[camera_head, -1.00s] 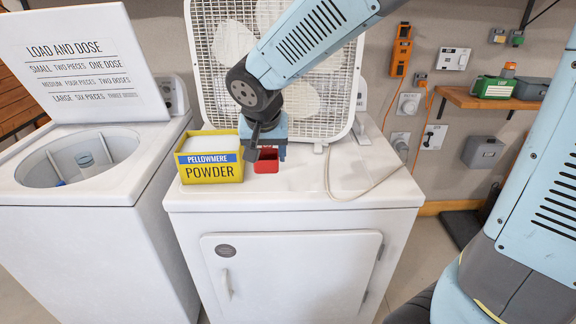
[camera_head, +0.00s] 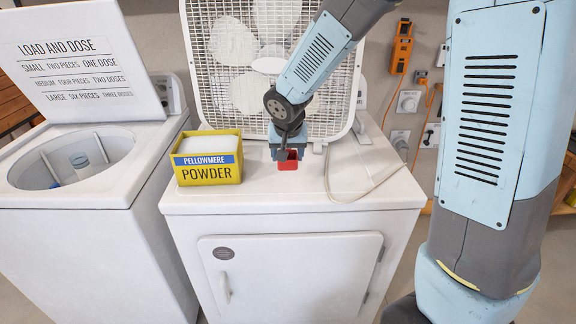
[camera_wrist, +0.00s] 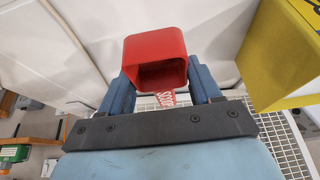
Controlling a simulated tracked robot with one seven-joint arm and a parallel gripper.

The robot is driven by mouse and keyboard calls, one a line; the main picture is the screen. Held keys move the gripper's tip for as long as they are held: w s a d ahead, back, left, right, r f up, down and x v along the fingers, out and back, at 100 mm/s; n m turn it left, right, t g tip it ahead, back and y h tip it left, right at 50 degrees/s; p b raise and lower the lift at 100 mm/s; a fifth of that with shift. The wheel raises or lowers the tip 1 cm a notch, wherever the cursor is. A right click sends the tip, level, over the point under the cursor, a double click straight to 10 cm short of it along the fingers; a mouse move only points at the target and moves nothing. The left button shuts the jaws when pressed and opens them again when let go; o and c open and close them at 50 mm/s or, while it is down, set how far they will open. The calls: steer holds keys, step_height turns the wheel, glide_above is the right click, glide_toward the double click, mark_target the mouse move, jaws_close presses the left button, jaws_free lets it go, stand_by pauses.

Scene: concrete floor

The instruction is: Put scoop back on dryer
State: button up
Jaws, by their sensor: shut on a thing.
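The red scoop (camera_head: 288,160) is at my gripper (camera_head: 287,150), over the white dryer top (camera_head: 330,190), right of the powder box. In the wrist view the scoop (camera_wrist: 155,58) sits between the two blue fingers (camera_wrist: 160,95), its hollow side showing and a lettered handle below it. My gripper is shut on it. In the head view the scoop is close to the dryer top; I cannot tell whether it touches.
The yellow powder box (camera_head: 208,158) stands on the dryer's left, and shows in the wrist view (camera_wrist: 282,55). A white box fan (camera_head: 235,70) stands behind. A cord (camera_head: 365,190) lies at right. The open washer (camera_head: 75,165) is at left. The dryer's front centre is clear.

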mark_target(290, 175)
steer(key=shift+w+d+f, duration=0.35)
steer(key=shift+w+f, duration=0.2)
steer(key=shift+f, duration=0.25)
steer(key=shift+w+d+f, duration=0.1)
steer(key=shift+w+f, duration=0.05)
steer(key=shift+f, duration=1.6)
steer(key=o, duration=1)
steer(key=shift+o, duration=0.2)
steer(key=v, duration=1.2)
steer(key=shift+d, duration=0.1)
